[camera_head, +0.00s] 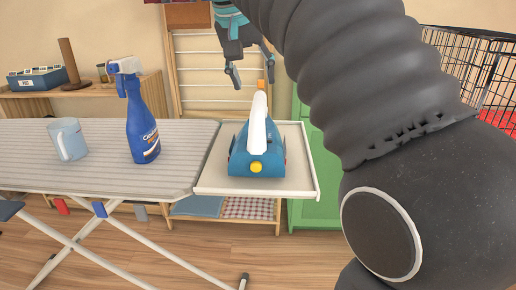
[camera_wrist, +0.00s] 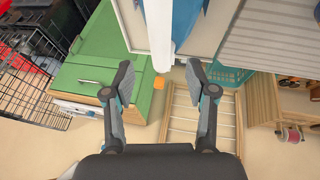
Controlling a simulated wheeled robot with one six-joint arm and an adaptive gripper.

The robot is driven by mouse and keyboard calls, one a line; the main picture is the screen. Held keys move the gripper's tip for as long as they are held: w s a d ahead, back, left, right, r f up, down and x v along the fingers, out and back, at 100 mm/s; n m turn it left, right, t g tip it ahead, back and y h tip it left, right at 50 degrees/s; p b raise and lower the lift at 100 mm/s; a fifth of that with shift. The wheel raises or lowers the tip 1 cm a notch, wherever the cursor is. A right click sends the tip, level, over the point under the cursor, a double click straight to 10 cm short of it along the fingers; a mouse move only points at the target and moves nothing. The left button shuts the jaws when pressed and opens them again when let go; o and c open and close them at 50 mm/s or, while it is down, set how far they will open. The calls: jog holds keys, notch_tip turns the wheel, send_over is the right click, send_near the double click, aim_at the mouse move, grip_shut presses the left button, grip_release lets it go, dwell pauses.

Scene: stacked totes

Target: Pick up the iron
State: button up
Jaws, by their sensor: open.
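The iron (camera_head: 257,155) is blue with a white handle and a yellow knob. It stands on the pale tray (camera_head: 305,182) at the right end of the ironing board (camera_head: 60,178). My gripper (camera_head: 252,80) is open and empty, above and behind the iron in the head view. In the wrist view, the white handle (camera_wrist: 158,35) and part of the blue body (camera_wrist: 187,18) show at the top, beyond the open fingertips (camera_wrist: 160,75). The rest of the iron is cut off there. No contact shows between fingers and iron.
A black wire basket (camera_head: 470,62) is at the right. A green cabinet (camera_wrist: 92,82) shows below the tray.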

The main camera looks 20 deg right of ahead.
aim_at(258, 97)
jog(key=shift+b+x, duration=0.7)
jog(key=shift+x, duration=2.95)
jog(key=shift+s, duration=0.15)
grip_shut()
